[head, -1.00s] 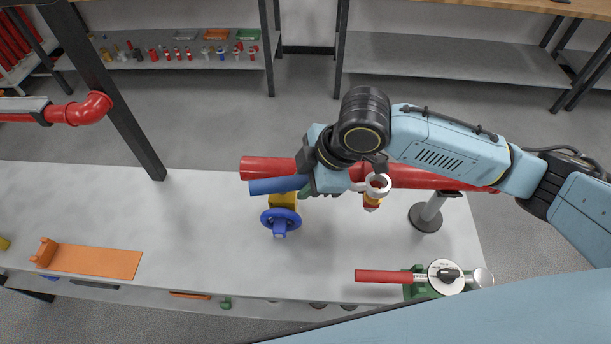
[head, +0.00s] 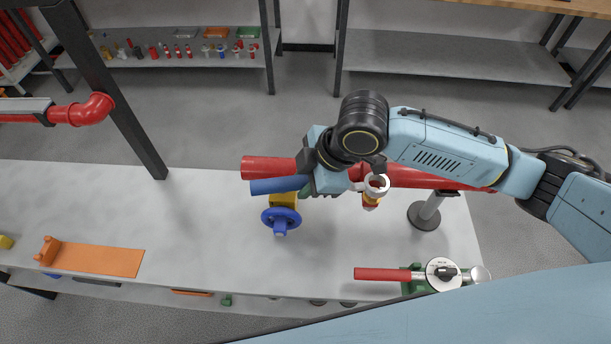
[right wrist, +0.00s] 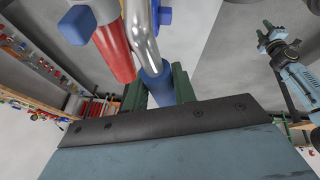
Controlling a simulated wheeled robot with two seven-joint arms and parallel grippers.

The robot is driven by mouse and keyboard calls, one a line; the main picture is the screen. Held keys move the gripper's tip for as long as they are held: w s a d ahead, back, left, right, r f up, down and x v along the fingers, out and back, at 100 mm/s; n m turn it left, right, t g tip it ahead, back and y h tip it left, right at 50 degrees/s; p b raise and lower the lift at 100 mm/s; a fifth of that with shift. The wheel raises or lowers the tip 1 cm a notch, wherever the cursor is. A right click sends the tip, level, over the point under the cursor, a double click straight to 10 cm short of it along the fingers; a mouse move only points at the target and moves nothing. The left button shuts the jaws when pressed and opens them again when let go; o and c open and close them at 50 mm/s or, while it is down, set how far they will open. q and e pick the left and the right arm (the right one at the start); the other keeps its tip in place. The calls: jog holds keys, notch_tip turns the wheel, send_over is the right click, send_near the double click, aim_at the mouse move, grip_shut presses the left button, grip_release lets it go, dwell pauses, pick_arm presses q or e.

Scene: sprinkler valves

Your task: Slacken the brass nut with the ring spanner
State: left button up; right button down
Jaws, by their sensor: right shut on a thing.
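My right gripper (head: 304,191) is shut on the ring spanner's blue handle (head: 278,186) beside the red pipe (head: 268,168). In the right wrist view the blue handle (right wrist: 156,87) sits between the green fingers, and the bent steel shank runs up from it. The spanner's pale ring end (head: 376,187) lies right of the gripper, at the small fitting with orange and red parts (head: 371,202). I cannot tell how fully the ring encloses the brass nut, which is mostly hidden there. My left gripper does not show in the head view.
A blue handwheel valve (head: 281,219) stands left of the fitting. A round-based pipe stand (head: 424,217) is at right. A red-handled tool with a dial (head: 444,272) lies at the front right. An orange tray (head: 98,260) lies at left, with clear bench between.

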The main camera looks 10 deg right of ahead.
jog(key=shift+f, duration=0.1)
dwell(0.4)
jog(key=s+d+n+g+p, duration=0.4)
jog(key=s+n+p, duration=0.1)
jog(key=s+n, duration=0.4)
jog(key=shift+s+d+n+p, duration=0.2)
jog(key=shift+s+n+p, duration=0.15)
jog(key=shift+s, duration=0.85)
dwell(0.8)
